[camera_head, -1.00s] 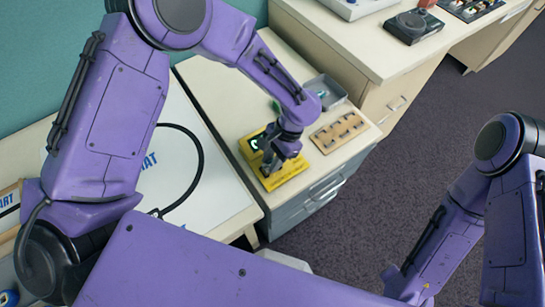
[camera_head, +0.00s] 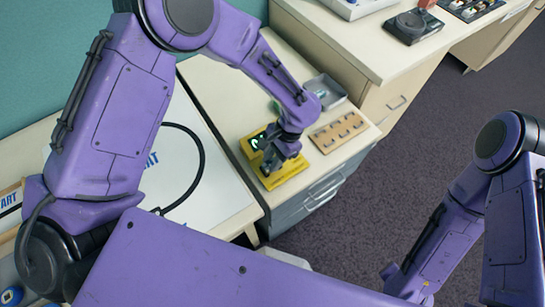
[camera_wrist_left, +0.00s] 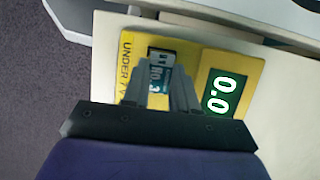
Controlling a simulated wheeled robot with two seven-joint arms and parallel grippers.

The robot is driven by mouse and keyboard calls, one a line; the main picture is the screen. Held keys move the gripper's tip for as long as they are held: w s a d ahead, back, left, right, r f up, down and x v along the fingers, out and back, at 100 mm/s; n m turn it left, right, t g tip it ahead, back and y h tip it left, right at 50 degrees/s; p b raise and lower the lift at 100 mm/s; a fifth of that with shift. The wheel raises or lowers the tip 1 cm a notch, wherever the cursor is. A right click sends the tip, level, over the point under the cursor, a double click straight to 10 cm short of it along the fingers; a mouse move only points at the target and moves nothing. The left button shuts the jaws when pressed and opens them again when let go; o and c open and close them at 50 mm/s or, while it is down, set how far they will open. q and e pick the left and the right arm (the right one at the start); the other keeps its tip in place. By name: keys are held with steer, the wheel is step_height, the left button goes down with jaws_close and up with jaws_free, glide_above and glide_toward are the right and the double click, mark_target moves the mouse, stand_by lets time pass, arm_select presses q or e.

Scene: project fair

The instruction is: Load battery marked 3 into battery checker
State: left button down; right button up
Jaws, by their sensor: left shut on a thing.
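The yellow battery checker (camera_head: 290,178) lies on the small cabinet top, and its lit display (camera_wrist_left: 219,95) reads 0.0 in the left wrist view. My left gripper (camera_head: 272,163) is over the checker, pointing down. In the left wrist view its fingers (camera_wrist_left: 160,94) are shut on a battery (camera_wrist_left: 160,73) with a dark label that reads NO.3. The battery is at the checker's dark slot, beside the printed word UNDER. The fingers hide part of it, so I cannot tell whether it is seated. My right arm shows at the right, with its gripper out of view.
A white board (camera_head: 222,199) with a black cable loop (camera_head: 201,163) lies to the left. The cabinet edge is close in front of the checker.

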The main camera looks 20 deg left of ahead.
arm_select(q)
steer(key=shift+f, duration=0.3)
stand_by(0.5)
steer(key=shift+f+p, duration=0.3)
steer(key=shift+p, duration=0.65)
stand_by(1.1)
steer(key=shift+c, duration=2.1)
jaws_free()
steer(key=shift+r, duration=0.1)
step_height(320, 180, up, 6)
steer(key=p, duration=0.6)
steer(key=shift+p, duration=0.35)
